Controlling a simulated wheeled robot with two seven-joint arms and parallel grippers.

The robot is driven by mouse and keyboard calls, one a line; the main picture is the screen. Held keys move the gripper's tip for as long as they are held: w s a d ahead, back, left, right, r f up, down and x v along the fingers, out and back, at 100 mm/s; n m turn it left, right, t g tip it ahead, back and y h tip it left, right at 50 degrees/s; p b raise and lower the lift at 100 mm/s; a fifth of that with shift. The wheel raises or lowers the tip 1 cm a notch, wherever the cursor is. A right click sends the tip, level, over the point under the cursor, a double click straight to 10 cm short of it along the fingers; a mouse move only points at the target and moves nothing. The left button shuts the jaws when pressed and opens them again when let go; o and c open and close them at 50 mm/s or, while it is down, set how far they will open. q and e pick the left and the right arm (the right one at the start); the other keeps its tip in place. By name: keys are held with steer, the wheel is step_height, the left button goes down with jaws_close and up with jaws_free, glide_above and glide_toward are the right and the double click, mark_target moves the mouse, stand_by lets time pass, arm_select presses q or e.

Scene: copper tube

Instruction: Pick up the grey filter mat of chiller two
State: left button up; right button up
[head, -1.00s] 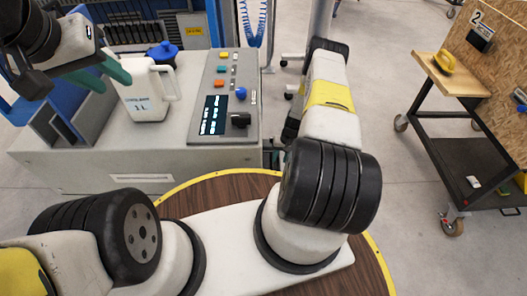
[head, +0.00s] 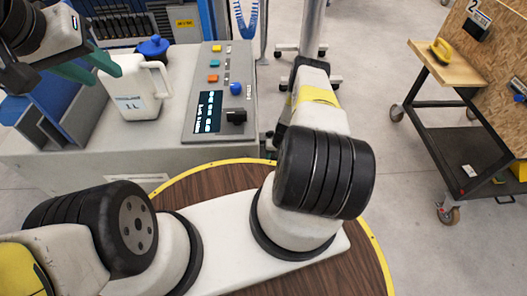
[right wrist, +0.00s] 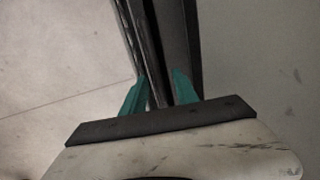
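The grey filter mat cannot be made out for certain in either view. In the right wrist view, my right gripper (right wrist: 158,88) has its two teal fingers apart. A dark upright strip (right wrist: 180,45) with a ribbed edge runs between and beyond them; I cannot tell whether it is part of a chiller or touches the fingers. In the head view, my right arm reaches away past the console and its gripper is hidden. My left gripper (head: 90,65) has its teal fingers apart, close to the spout of a white jug (head: 130,100) marked 1L. I cannot tell whether they touch.
The grey bench (head: 90,155) carries a control panel (head: 218,95) with coloured buttons and a blue-lidded container (head: 153,48). A black trolley (head: 460,160) with a wooden shelf and a yellow-handled tool (head: 442,52) stands at right. Floor between is clear.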

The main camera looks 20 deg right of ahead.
steer(key=shift+c, duration=0.3)
jaws_close()
stand_by(1.1)
